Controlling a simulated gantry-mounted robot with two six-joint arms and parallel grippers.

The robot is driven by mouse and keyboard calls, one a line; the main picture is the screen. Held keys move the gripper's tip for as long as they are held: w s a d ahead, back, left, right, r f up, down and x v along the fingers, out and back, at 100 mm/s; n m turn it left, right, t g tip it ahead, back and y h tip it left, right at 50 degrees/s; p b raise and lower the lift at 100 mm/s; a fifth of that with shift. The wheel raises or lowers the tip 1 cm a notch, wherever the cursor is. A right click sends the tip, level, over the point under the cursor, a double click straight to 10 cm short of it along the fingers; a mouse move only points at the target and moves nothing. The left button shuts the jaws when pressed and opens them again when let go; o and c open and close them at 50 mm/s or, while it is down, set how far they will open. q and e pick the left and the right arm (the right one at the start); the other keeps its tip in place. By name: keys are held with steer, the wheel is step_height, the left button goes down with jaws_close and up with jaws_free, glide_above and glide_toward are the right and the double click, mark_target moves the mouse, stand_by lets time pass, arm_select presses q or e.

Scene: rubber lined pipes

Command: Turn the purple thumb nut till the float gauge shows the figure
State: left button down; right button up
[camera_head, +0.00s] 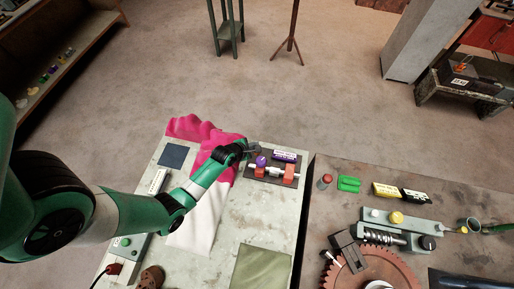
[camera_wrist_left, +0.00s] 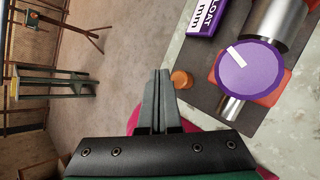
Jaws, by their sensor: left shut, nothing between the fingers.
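The purple thumb nut (camera_head: 261,161) sits at the left of a small dark plate on the left bench in the head view. In the left wrist view the nut (camera_wrist_left: 250,72) is a round purple disc with a white mark pointing to its upper left. The float gauge (camera_head: 284,156) is a purple block behind the nut; in the wrist view the gauge (camera_wrist_left: 207,14) shows only part of its "FLOAT mm" lettering, and I cannot read a figure. My left gripper (camera_head: 253,149) is shut and empty close to the nut; in the wrist view the fingertips (camera_wrist_left: 157,78) are apart from it, to its left.
Red blocks with a metal cylinder (camera_head: 275,171) stand on the plate by the nut. An orange knob (camera_wrist_left: 181,79) is near my fingers. The right bench holds a large rust-coloured gear (camera_head: 350,272).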

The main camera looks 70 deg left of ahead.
arm_select(q)
step_height(320, 180, up, 4)
steer(key=p, duration=0.2)
steer(key=shift+f+p, duration=0.2)
steer(key=shift+p, duration=0.2)
steer(key=shift+f, duration=0.1)
